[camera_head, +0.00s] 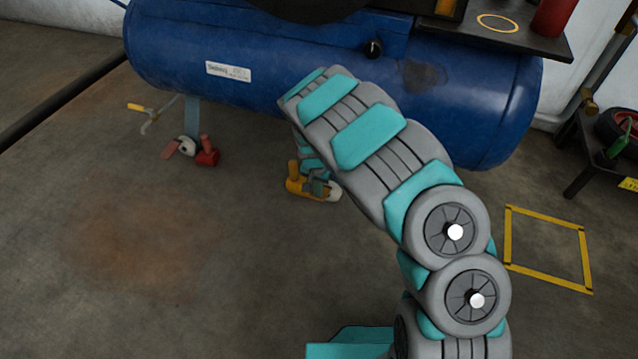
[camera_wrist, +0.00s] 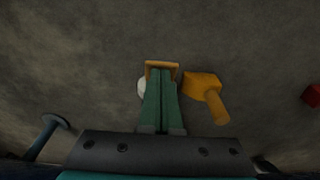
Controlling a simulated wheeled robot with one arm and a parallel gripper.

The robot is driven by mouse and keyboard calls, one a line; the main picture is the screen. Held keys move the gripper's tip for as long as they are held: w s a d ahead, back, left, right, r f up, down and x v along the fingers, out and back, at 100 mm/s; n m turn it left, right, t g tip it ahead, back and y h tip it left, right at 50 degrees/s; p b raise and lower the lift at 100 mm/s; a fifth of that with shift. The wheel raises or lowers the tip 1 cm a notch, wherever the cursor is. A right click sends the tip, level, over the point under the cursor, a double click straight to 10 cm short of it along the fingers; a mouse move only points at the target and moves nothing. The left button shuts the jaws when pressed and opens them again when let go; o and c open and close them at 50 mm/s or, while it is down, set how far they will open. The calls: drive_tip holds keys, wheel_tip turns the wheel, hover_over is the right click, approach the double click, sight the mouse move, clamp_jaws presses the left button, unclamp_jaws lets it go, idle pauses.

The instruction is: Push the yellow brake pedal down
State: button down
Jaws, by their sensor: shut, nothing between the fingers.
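The yellow brake pedal (camera_wrist: 149,66) shows in the wrist view as a small flat piece at the tips of my gripper's fingers. My gripper (camera_wrist: 162,72) has its two green fingers together with nothing between them. The fingertips overlap the pedal in view; I cannot tell whether they touch it. A pale wheel (camera_wrist: 141,88) is partly hidden left of the fingers, and an orange-yellow block with a round stub (camera_wrist: 205,92) is to their right. In the head view my gripper (camera_head: 317,184) is low beside this block (camera_head: 294,184) and wheel (camera_head: 334,191); the pedal cannot be made out there.
A blue tank (camera_head: 460,100) stands above and behind. A similar red unit (camera_head: 207,156) with a reddish pedal (camera_head: 172,149) is to the left, near a yellow-handled lever (camera_head: 136,107). A yellow floor frame (camera_head: 508,240) lies to the right.

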drive_tip(key=shift+s+f, duration=0.1)
drive_tip(key=shift+s, duration=0.05)
drive_tip(key=shift+s+a+f+t, duration=0.1)
drive_tip(key=shift+s+f+t, duration=0.15)
drive_tip(key=shift+s+t, duration=0.05)
drive_tip(key=shift+s+a+f+t+h+b, duration=0.15)
drive_tip(key=shift+s+f+t+b, duration=0.15)
drive_tip(key=shift+f, duration=0.5)
drive_tip(key=shift+s+a+f+t+h+b, duration=0.1)
drive_tip(key=shift+s+f+t+h+b, duration=0.2)
drive_tip(key=shift+f, duration=0.55)
drive_tip(key=shift+s+a+f+t+h+b, duration=0.1)
drive_tip(key=shift+s+f+t, duration=0.3)
drive_tip(key=shift+f, duration=0.5)
drive_tip(key=s+p+v, duration=0.2)
drive_tip(key=v, duration=1.1)
drive_tip(key=shift+a, duration=0.3)
drive_tip(key=shift+f, duration=0.1)
